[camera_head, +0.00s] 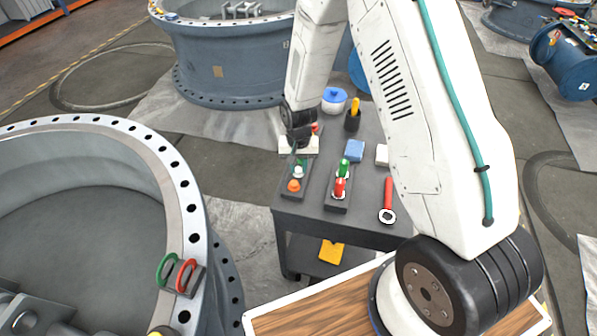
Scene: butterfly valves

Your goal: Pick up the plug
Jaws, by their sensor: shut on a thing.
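My gripper (297,150) is at the end of my white arm, over the back of the left dark tray (301,190) on the cart. It is shut on a plug (299,169), which looks white with some green at its top. The fingers are small and dark here, so the exact grip is hard to see. Whether the plug still touches the tray cannot be told. An orange plug (293,186) sits in front of it in the same tray.
The dark cart (310,218) also holds a tray with green (343,168) and red (339,189) pieces, a blue block (355,150), a red-handled tool (388,200), a dark cup (353,120) and a blue-lidded tub (334,99). A large valve ring (190,215) stands left.

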